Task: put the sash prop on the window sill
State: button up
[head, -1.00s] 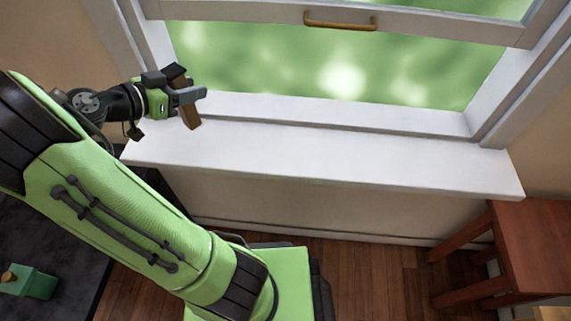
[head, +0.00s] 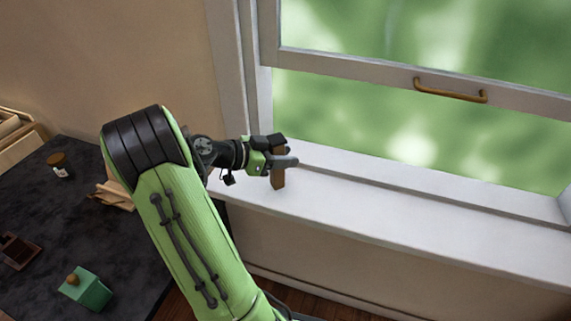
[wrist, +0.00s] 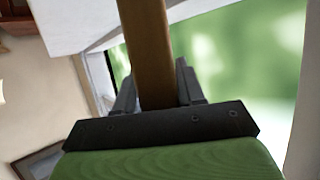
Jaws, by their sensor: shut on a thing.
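The sash prop is a brown wooden stick (head: 278,180), held upright in my gripper (head: 281,160) at the left end of the white window sill (head: 400,218). My gripper is shut on the prop. In the head view the prop's lower end shows against the sill; I cannot tell whether it touches. In the wrist view the prop (wrist: 148,50) stands between the two dark fingers (wrist: 155,92). The window sash (head: 520,92) with its brass handle (head: 450,91) is raised, with a green opening below it.
The window's left frame (head: 238,75) rises close behind my gripper. The sill to the right is clear.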

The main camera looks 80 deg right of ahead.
jog(key=shift+f, duration=0.4)
jog(key=shift+f, duration=0.2)
jog(key=o, duration=1.1)
jog(key=shift+r, duration=0.1)
jog(key=shift+r, duration=0.1)
jog(key=p+v, duration=0.2)
jog(key=v, duration=1)
jog(key=shift+p, duration=0.4)
